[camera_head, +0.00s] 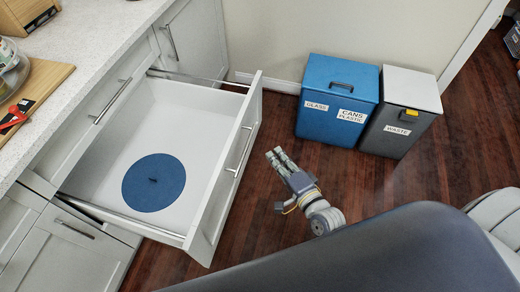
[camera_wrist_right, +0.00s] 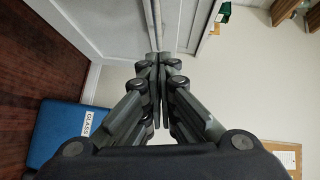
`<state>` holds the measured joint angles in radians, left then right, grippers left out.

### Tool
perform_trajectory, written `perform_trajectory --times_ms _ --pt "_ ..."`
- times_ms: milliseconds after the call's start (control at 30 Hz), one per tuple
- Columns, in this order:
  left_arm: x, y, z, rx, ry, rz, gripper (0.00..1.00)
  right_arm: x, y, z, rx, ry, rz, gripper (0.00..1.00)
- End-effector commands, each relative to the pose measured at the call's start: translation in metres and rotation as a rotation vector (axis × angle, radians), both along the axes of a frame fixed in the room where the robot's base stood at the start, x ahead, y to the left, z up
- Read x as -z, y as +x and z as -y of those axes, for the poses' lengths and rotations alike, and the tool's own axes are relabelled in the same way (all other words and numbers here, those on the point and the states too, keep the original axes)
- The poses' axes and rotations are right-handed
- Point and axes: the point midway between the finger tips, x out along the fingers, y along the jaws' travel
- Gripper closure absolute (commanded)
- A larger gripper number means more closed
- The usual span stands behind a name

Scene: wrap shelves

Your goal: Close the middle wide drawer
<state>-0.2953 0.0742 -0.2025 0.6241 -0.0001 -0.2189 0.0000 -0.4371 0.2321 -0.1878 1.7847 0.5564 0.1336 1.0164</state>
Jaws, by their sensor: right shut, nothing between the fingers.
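The wide drawer (camera_head: 128,214) is pulled far out from the white cabinet under the counter. Its front panel (camera_head: 213,212) faces right and carries a long bar handle (camera_head: 240,152). A round blue lid-like disc (camera_head: 154,182) lies on the drawer floor. My right gripper (camera_head: 274,155) is to the right of the drawer front, over the dark wood floor, apart from the handle and pointing toward the upper left. It is shut and empty; its closed fingers also show in the right wrist view (camera_wrist_right: 158,62). My left gripper is not in view.
A blue recycling bin (camera_head: 335,119) and a grey waste bin (camera_head: 399,132) stand against the wall at upper right. The counter (camera_head: 92,47) holds a wooden board (camera_head: 49,75) at left. Closed drawers and doors flank the open drawer. Bare floor lies between drawer and bins.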

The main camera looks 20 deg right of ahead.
Motion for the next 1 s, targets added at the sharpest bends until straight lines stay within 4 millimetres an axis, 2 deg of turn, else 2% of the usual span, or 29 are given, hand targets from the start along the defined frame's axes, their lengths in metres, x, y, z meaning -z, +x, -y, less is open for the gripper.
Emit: perform_trajectory --times_ms 133,333,500,1000 --pt "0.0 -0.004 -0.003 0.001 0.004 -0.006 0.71 0.003 0.027 -0.005 0.0 -0.001 0.002 1.0" --pt "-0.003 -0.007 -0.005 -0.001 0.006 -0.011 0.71 0.009 0.041 -0.029 0.0 0.001 -0.001 1.0" --pt "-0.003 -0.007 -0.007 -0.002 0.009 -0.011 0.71 0.012 0.045 -0.036 0.0 -0.001 -0.002 1.0" --pt "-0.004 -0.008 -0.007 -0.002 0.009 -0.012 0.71 0.011 0.044 -0.04 0.0 0.0 -0.002 1.0"
